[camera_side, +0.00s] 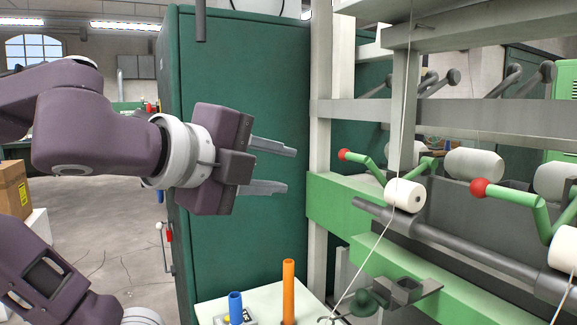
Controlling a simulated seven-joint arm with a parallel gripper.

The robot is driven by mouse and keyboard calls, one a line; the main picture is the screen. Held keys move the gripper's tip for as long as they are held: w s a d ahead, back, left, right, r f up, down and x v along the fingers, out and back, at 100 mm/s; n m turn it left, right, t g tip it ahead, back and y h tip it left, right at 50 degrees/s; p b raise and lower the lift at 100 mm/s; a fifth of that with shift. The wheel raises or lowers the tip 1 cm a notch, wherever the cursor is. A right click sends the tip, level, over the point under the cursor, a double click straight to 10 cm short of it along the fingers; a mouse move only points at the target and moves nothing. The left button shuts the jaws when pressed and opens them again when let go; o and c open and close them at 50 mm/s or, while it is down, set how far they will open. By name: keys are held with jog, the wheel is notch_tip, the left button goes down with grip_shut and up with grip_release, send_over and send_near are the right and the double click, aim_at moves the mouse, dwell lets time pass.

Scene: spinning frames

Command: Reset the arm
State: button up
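My gripper (291,169) is at the centre left, held level and pointing right toward the spinning frame (335,205). Its two grey fingers are apart with nothing between them. It is in the air in front of the dark green cabinet, clear of the frame's green rail and levers. My purple arm comes in from the left edge.
The frame carries white rollers (404,195), green levers with red knobs (478,187) and a taut thread (385,232). Below my gripper, an orange tube (288,290) and a blue tube (235,307) stand on a pale table (262,297). A cardboard box (13,190) is at left.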

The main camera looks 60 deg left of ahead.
dwell(0.4)
jog(key=s+d+f+n+g+h, duration=0.1)
jog(key=s+f+n+g+h, duration=0.2)
jog(key=f+n, duration=0.4)
jog(key=s+d+f+n+g+h, duration=0.1)
jog(key=f+n+g, duration=0.4)
jog(key=f, duration=0.8)
jog(key=s+n+h, duration=0.1)
jog(key=s+n, duration=0.1)
jog(key=shift+n+h, duration=0.3)
jog(key=shift+h, duration=0.1)
